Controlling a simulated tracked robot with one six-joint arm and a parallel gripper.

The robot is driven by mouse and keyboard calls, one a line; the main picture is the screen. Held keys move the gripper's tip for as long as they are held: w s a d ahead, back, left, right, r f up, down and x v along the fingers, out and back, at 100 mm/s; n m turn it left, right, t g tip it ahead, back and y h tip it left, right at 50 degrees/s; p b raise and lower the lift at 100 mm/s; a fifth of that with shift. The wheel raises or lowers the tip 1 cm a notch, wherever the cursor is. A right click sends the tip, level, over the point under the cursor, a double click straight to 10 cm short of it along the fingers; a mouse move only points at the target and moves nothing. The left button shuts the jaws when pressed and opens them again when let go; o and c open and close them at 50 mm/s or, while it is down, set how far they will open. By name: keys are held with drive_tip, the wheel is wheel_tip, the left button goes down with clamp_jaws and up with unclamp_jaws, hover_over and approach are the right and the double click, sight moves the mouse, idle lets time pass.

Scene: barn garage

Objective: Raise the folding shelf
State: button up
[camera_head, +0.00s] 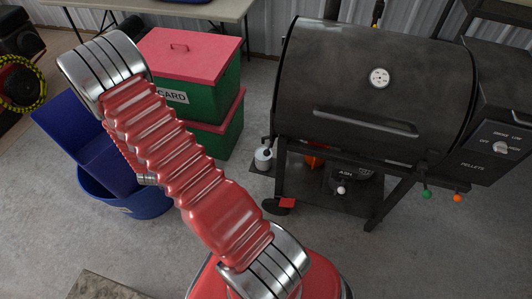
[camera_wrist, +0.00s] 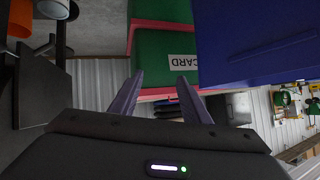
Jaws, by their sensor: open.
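The black pellet grill (camera_head: 375,75) stands at the right of the head view, its lid closed. I cannot make out for certain which part is the folding shelf; no raised shelf stands out along its front. A dark flat panel (camera_wrist: 38,92) at the left of the wrist view seems to belong to the grill. My gripper (camera_wrist: 160,79) is open and empty in the wrist view, its two fingers apart before the green boxes. It is not clearly seen in the head view, where my red arm crosses the left side.
Green boxes with red lids (camera_head: 188,66), one marked CARD, are stacked left of the grill. A blue bin (camera_head: 95,150) stands beside them. A white can (camera_head: 263,158) and an ash bucket (camera_head: 345,181) sit low at the grill.

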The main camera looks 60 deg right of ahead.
drive_tip(key=s+d+f+m+g+h, duration=0.1)
drive_tip(key=s+d+f+g+h, duration=0.1)
drive_tip(key=s+d+f, duration=0.4)
drive_tip(key=g+h, duration=0.4)
drive_tip(key=h, duration=0.2)
approach(267, 153)
drive_tip(key=a+f, duration=0.1)
drive_tip(key=a, duration=0.2)
drive_tip(key=shift+w+f, duration=0.25)
drive_tip(key=shift+w, duration=0.25)
drive_tip(key=shift+d, duration=0.15)
drive_tip(key=shift+s+d, duration=0.15)
drive_tip(key=shift+d, duration=3.2)
drive_tip(key=shift+s+d, duration=0.1)
drive_tip(key=shift+d, duration=3.3)
drive_tip(key=shift+c, duration=0.5)
clamp_jaws()
